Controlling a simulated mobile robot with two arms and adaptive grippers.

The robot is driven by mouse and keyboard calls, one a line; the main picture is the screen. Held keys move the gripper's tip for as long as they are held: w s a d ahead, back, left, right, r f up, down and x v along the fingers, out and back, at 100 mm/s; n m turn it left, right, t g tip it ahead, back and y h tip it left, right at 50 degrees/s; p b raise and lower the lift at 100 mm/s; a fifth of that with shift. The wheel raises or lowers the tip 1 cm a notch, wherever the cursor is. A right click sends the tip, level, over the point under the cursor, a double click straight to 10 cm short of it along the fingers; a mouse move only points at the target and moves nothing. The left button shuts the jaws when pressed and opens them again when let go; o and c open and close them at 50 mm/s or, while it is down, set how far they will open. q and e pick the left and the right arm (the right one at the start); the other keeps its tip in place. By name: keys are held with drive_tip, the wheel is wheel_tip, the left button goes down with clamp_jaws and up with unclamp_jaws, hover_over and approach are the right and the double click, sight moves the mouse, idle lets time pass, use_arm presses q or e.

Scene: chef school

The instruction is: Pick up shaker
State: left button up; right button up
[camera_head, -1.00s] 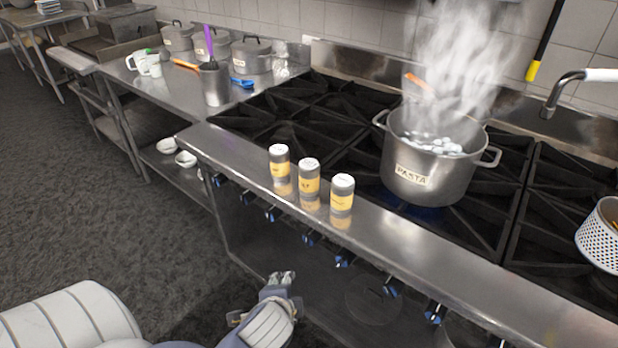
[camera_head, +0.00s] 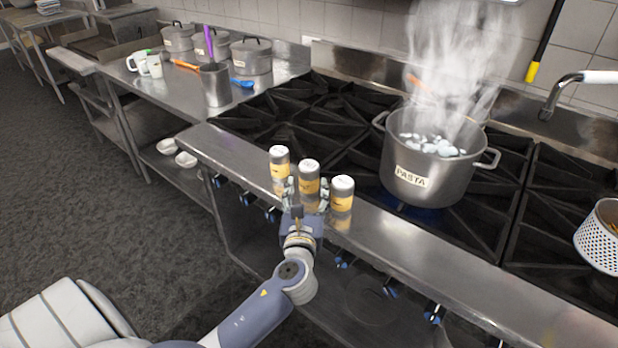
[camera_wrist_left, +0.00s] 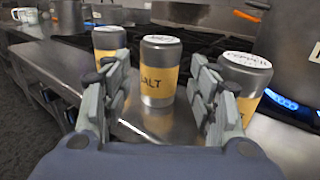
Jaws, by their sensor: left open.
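Three metal shakers with white tops and yellow labels stand in a row on the stove's front ledge. In the head view they are the left shaker (camera_head: 279,160), the middle shaker (camera_head: 309,172) and the right shaker (camera_head: 342,190). My left gripper (camera_head: 306,190) is open just in front of the middle shaker. In the left wrist view the middle shaker, labelled SALT (camera_wrist_left: 160,72), stands upright between and beyond the open fingers (camera_wrist_left: 155,100). The left shaker (camera_wrist_left: 108,42) and right shaker (camera_wrist_left: 243,80) are partly hidden behind the fingers. My right gripper is not in view.
A steaming pasta pot (camera_head: 433,160) stands on the stove behind and right of the shakers. A white perforated strainer (camera_head: 600,238) is at the right edge. The steel ledge (camera_head: 420,258) is clear right of the shakers.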

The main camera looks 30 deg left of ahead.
sight(308, 179)
use_arm(q)
drive_tip(key=shift+x, duration=0.85)
drive_tip(key=x, duration=0.3)
drive_tip(key=p+x, duration=0.1)
drive_tip(key=shift+w+a+r, duration=0.1)
drive_tip(key=shift+r, duration=0.2)
drive_tip(key=shift+w+a+f, duration=0.15)
drive_tip(key=shift+w+a, duration=0.05)
drive_tip(key=shift+w, duration=0.25)
drive_tip(key=shift+s, duration=0.1)
drive_tip(key=c, duration=1)
